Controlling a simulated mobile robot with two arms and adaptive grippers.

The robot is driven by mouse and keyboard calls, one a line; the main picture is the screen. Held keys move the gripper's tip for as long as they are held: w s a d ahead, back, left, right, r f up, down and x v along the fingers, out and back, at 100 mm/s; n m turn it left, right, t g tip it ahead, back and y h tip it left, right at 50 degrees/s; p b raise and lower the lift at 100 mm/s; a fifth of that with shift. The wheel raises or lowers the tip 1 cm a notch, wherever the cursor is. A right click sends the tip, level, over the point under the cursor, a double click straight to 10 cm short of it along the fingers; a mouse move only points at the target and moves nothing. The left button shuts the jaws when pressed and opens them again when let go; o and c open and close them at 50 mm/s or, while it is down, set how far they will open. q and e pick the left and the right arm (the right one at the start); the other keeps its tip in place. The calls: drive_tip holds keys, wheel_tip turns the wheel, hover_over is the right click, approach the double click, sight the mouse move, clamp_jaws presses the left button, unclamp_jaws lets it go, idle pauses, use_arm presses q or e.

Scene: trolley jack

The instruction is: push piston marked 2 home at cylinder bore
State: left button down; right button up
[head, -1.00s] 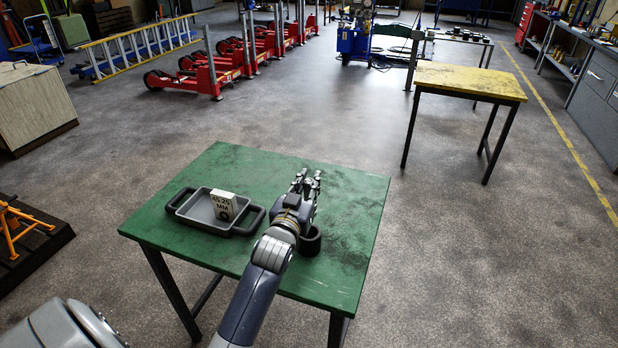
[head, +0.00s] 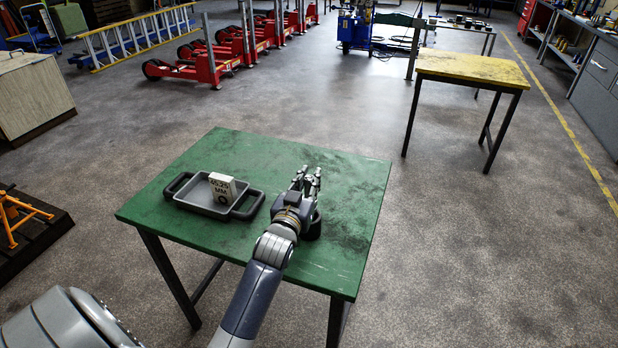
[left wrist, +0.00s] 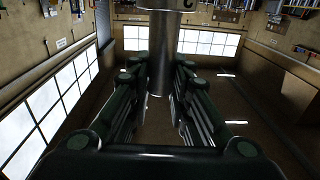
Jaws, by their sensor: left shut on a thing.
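My left gripper (head: 306,181) is over the right half of the green table, in the middle of the head view. In the left wrist view its fingers (left wrist: 158,100) are shut on a smooth silver cylindrical piston (left wrist: 162,55). A dark mark on the piston is cut off by the top edge, so I cannot read it. The piston cannot be made out in the head view. A dark round cup-like part (head: 314,229), probably the cylinder bore, stands on the table, mostly hidden behind my left wrist. Whether the piston touches the bore is hidden. My right gripper is out of view.
The green table (head: 345,262) carries a grey tray (head: 187,209) with black handles to the left of my gripper. A white box (head: 221,187) with printed size marks stands in it. The table's right side is clear. A yellow table (head: 470,68) stands farther back right.

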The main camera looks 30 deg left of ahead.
use_arm(q)
drive_tip(key=shift+f, duration=0.45)
idle(0.3)
drive_tip(key=shift+p, duration=0.45)
idle(1.2)
drive_tip(key=shift+f+b, duration=0.4)
drive_tip(key=shift+f, duration=0.1)
drive_tip(key=shift+f+b, duration=2.05)
drive_tip(key=shift+f, duration=1)
drive_tip(key=c, duration=1.4)
unclamp_jaws()
drive_tip(key=shift+s+f, duration=0.1)
drive_tip(key=v, duration=1.2)
